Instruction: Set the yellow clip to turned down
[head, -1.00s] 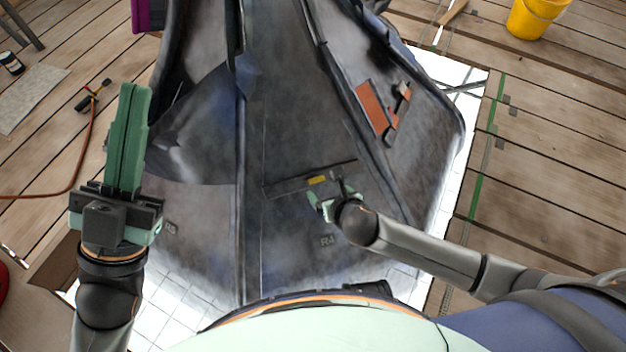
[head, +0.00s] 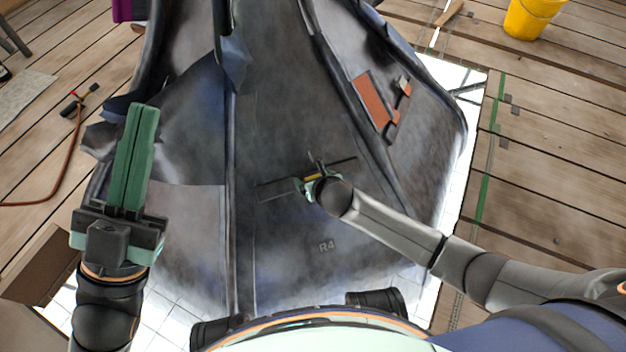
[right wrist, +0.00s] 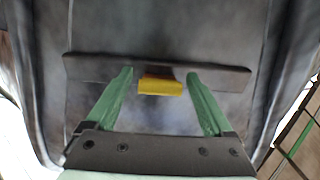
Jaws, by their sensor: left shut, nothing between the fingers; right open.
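The yellow clip (right wrist: 160,86) sits at the middle of a dark bar (right wrist: 98,68) on the grey spire panel. In the right wrist view it lies between the two green fingertips of my open right gripper (right wrist: 160,80), with a gap on each side. In the head view only a sliver of the clip (head: 313,176) shows, as my right gripper (head: 310,180) covers much of it. My left gripper (head: 136,160) is shut and empty, raised at the left side of the spire, far from the clip.
An orange-brown plate (head: 373,100) is fixed on the right spire face. A raised seam (head: 231,190) runs left of the bar. A yellow bucket (head: 530,18) stands on the wooden deck at top right. A red hose (head: 66,160) lies at the left.

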